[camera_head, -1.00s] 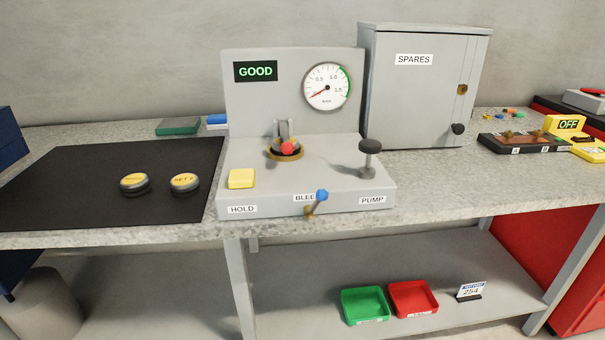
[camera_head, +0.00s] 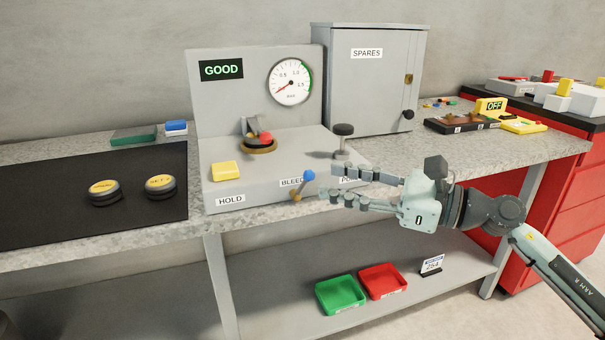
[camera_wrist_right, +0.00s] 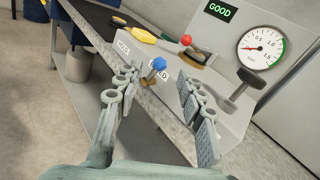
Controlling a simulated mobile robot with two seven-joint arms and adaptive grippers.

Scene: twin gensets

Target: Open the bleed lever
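The bleed lever (camera_head: 304,184) is a small lever with a blue knob and brass base on the front of the grey test stand (camera_head: 260,179), by the BLEED label. Its knob tilts up and to the right. My right gripper (camera_head: 340,184) is open, its two fingers pointing left at the lever, with the fingertips just right of it. In the right wrist view the blue knob (camera_wrist_right: 159,64) shows beyond and between the open fingers (camera_wrist_right: 157,86), seemingly untouched. The right fingers partly hide the PUMP label. My left gripper is not in view.
A yellow HOLD button (camera_head: 225,171), a red-knobbed clamp (camera_head: 262,142) and a black pump knob (camera_head: 343,130) are on the stand. The gauge (camera_head: 290,82) needle is low and the display reads GOOD. Green (camera_head: 341,294) and red (camera_head: 383,281) trays lie on the lower shelf.

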